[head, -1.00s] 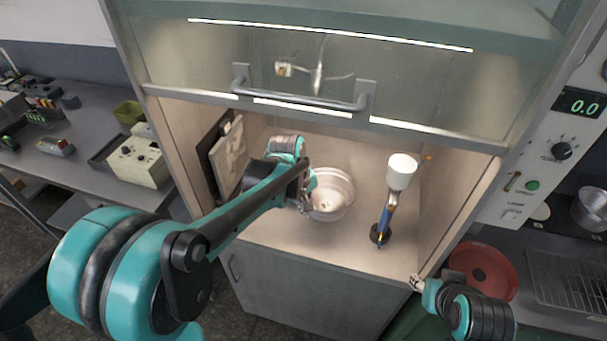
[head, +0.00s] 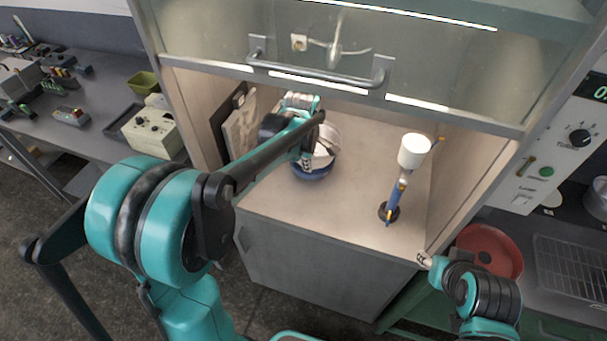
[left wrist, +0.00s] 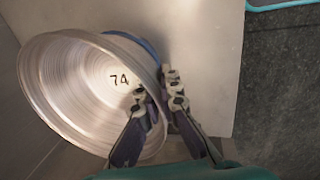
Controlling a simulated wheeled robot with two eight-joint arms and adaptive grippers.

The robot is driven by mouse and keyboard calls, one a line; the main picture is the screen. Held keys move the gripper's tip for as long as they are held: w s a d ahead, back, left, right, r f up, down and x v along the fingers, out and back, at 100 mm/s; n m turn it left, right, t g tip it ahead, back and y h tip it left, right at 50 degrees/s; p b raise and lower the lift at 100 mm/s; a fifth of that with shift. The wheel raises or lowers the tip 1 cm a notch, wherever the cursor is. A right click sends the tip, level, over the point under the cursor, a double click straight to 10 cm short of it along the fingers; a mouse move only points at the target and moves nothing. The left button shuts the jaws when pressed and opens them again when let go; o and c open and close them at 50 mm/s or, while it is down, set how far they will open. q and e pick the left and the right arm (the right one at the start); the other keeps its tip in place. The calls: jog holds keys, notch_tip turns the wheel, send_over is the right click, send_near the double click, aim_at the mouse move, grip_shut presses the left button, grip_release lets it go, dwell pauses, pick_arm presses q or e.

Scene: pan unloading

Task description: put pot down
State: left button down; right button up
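The metal pot (head: 326,153) is inside the open-fronted cabinet, left of centre, and looks tilted. My left gripper (left wrist: 158,88) is shut on the pot's wall, one finger inside and one outside. In the head view the left gripper (head: 308,158) is partly hidden by my arm. A blue curved part (head: 312,174) shows under the pot; I cannot tell whether it belongs to it. My right gripper (head: 424,258) is outside the cabinet's front right corner, small in view.
A blue stand with a white cup (head: 414,151) stands at the right on the cabinet floor (head: 352,205). A raised glass front with a handle (head: 320,75) is above. Flat boards (head: 240,125) lean at the left wall. A red dish (head: 490,250) lies outside right.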

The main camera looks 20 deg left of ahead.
pick_arm(q)
jog(key=shift+w+a+f, duration=0.1)
jog(key=shift+a+f, duration=0.4)
jog(key=shift+a, duration=0.3)
jog(key=b+x, duration=0.1)
jog(key=x, duration=0.1)
jog(key=s+x, duration=0.1)
jog(key=x, duration=0.1)
jog(key=shift+f+b, duration=0.1)
jog(key=shift+b, duration=0.25)
jog(key=c, duration=2.2)
grip_release()
jog(key=o, duration=0.5)
